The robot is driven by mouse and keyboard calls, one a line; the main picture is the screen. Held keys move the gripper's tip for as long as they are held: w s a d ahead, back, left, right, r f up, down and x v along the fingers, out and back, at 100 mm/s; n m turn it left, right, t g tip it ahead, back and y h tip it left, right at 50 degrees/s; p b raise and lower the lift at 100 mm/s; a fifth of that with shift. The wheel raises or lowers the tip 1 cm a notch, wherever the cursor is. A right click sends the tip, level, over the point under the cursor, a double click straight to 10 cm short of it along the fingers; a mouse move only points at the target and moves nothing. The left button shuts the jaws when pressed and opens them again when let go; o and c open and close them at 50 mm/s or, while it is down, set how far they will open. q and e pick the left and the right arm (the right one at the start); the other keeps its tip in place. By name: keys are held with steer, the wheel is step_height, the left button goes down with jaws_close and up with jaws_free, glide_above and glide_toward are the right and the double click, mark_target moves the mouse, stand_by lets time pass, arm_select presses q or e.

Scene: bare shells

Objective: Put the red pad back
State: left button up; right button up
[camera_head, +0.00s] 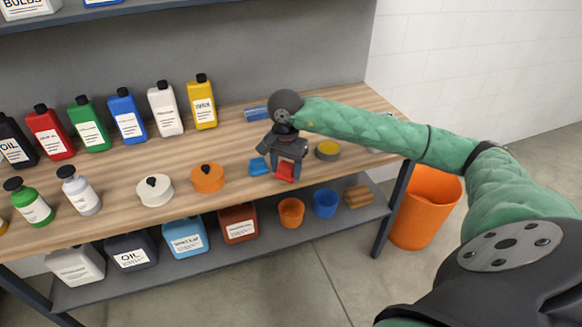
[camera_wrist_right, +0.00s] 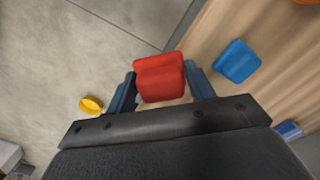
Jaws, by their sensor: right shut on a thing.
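The red pad (camera_head: 286,172) is a small red block at the front edge of the wooden bench top (camera_head: 330,110). My right gripper (camera_head: 287,165) is shut on it from above. In the right wrist view the red pad (camera_wrist_right: 160,77) sits between the two fingers of the right gripper (camera_wrist_right: 162,90), with the bench edge beside and behind it. I cannot tell whether it touches the bench. A blue pad (camera_head: 260,166) lies on the bench just left of the gripper; it also shows in the wrist view (camera_wrist_right: 237,61). My left gripper is not in view.
An orange round tin (camera_head: 207,178) and a white one (camera_head: 155,191) stand left of the blue pad. Several bottles line the back. Orange (camera_head: 291,212) and blue (camera_head: 325,204) cups stand on the shelf below.

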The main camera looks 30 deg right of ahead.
arm_select(q)
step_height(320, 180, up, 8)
steer(key=b, duration=0.2)
arm_select(e)
steer(key=s+d+r+m, duration=0.1)
steer(key=d+r+m, duration=0.4)
steer(key=d+m, duration=0.35)
steer(key=w+f+p, duration=0.1)
steer(key=w+f, duration=0.1)
steer(key=w, duration=0.1)
steer(key=w+f+p, duration=0.2)
steer(key=w, duration=0.2)
steer(key=w+f+p, duration=0.2)
steer(key=w, duration=0.1)
steer(key=shift+w+a+f, duration=0.15)
steer(key=shift+w+a, duration=0.15)
steer(key=shift+w, duration=0.1)
steer(key=shift+w+f, duration=0.15)
steer(key=shift+f, duration=0.05)
steer(key=shift+f+p, duration=1.2)
steer(key=shift+f, duration=0.75)
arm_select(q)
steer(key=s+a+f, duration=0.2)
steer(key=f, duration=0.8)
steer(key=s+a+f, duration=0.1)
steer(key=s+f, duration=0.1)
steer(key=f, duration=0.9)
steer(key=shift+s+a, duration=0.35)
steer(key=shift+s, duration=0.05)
